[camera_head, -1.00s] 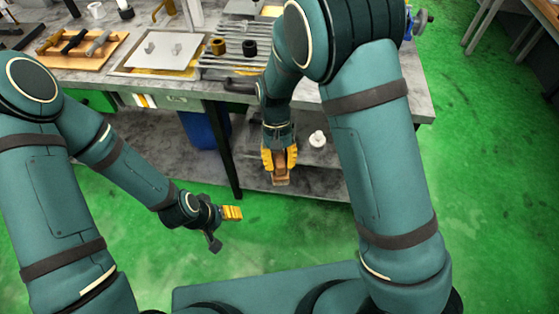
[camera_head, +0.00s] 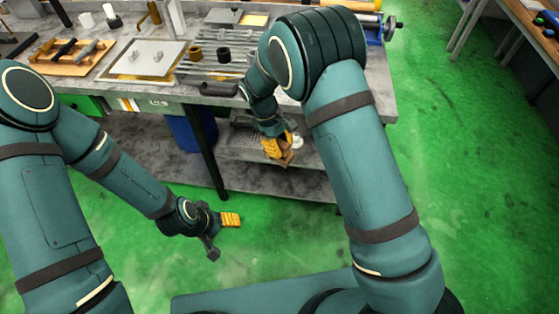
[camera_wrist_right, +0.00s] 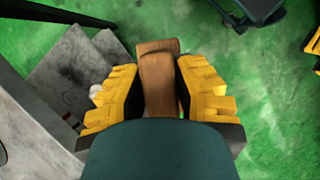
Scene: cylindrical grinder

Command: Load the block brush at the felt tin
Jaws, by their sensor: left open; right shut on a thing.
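The block brush (camera_head: 287,159) is a brown wooden block. My right gripper (camera_head: 278,149) is shut on it and holds it tilted, in front of the bench's lower shelf. In the right wrist view the brush (camera_wrist_right: 158,75) sits between the two yellow fingers. Its bristles cannot be made out. A shallow grey tin with a yellow inside (camera_head: 255,20) lies at the back of the bench top, and I cannot tell for sure that it is the felt tin. My left gripper (camera_head: 230,219) is open and empty, low over the green floor.
The grey bench (camera_head: 215,91) carries a wooden tool tray (camera_head: 65,69), a white plate (camera_head: 150,57), two small cups and a dark-handled tool (camera_head: 218,89). A blue bin (camera_head: 190,133) stands beneath. The green floor at right is clear.

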